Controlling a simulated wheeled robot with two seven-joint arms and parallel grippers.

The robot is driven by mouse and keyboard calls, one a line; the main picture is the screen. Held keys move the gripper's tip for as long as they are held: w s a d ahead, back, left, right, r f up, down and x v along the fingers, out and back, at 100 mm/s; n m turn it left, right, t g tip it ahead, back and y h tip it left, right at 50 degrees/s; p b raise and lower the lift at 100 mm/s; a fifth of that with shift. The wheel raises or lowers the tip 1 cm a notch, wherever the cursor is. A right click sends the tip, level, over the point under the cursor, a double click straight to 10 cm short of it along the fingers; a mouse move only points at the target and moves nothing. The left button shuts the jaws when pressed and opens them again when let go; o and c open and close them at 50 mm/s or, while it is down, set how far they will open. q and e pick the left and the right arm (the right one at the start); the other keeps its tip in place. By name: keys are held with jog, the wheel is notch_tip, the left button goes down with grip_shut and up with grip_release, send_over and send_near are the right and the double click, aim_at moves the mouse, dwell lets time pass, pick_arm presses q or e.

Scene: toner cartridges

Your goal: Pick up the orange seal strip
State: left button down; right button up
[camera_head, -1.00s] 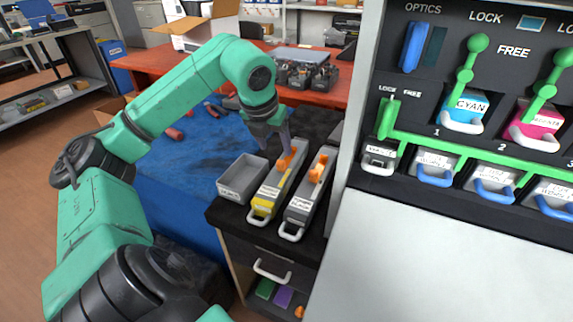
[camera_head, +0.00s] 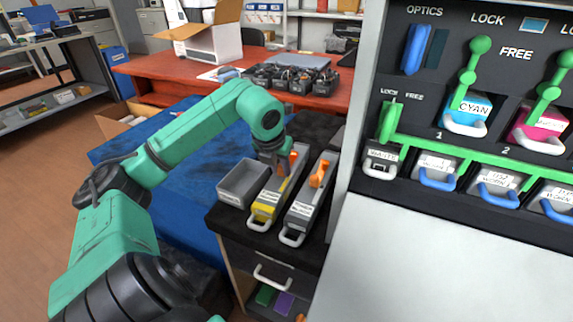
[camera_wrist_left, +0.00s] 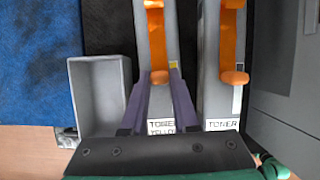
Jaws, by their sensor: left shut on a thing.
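The yellow toner cartridge (camera_head: 265,208) lies on the black top of a small cabinet, with an orange seal strip (camera_head: 293,157) on its upper side. In the left wrist view the strip (camera_wrist_left: 154,35) runs along the cartridge and its rounded end sits between the fingertips. My left gripper (camera_wrist_left: 160,78) is shut on that strip end, low over the cartridge; the gripper (camera_head: 286,160) partly hides the strip in the head view. A second, grey toner cartridge (camera_head: 303,208) lies to the right with its own orange strip (camera_head: 320,171). My right gripper is not in view.
An open grey bin (camera_head: 240,184) stands just left of the yellow cartridge. The printer's tall side wall (camera_head: 355,130) rises close on the right, with green levers and cartridge slots. A blue-covered surface (camera_head: 140,155) lies left, and a red table (camera_head: 165,65) stands behind.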

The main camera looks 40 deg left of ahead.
pick_arm(q)
jog(key=shift+r, duration=0.45)
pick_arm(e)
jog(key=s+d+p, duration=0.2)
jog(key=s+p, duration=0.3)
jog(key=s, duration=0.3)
pick_arm(q)
notch_tip(320, 180, up, 24)
jog(key=p, duration=0.9)
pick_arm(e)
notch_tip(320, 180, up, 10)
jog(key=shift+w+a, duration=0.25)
